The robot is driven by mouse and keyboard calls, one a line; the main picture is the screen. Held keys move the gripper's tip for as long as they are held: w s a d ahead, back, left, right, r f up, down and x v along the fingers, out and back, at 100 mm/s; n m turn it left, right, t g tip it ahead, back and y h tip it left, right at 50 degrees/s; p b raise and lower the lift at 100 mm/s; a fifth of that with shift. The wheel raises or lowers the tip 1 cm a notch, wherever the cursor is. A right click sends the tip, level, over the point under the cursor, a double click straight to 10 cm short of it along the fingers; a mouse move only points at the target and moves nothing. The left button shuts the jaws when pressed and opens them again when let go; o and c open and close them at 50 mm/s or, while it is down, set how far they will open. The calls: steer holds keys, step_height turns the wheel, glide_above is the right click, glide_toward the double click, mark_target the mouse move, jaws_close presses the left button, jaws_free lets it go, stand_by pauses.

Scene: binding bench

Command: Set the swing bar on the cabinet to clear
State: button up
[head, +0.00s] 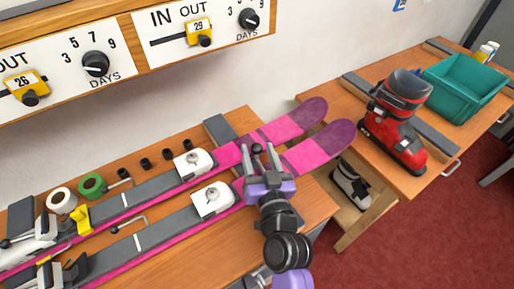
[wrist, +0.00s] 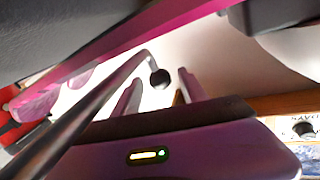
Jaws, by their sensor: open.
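My gripper (head: 258,155) is open above the front ends of the pink skis (head: 285,128). In the wrist view, its two fingers (wrist: 158,86) stand apart. A grey bar (wrist: 95,103) with a bent end and a black ball knob (wrist: 160,79) runs up from the lower left. The knob appears between the fingers; I cannot tell whether they touch it. In the head view, my gripper hides most of this area, so the bar's mounting and setting cannot be read. I cannot tell which body carries the bar.
A wall panel (head: 128,62) with sliders and day knobs hangs above the bench (head: 185,255). The skis lie on the bench beside tape rolls (head: 62,201). A red ski boot (head: 395,130) and a green bin (head: 465,85) stand on the right bench. Red carpet is clear at lower right.

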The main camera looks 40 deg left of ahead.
steer(key=v, duration=0.6)
steer(key=shift+s+d+b, duration=0.1)
steer(key=shift+s+b, duration=0.05)
steer(key=shift+b, duration=0.25)
steer(key=shift+c, duration=0.2)
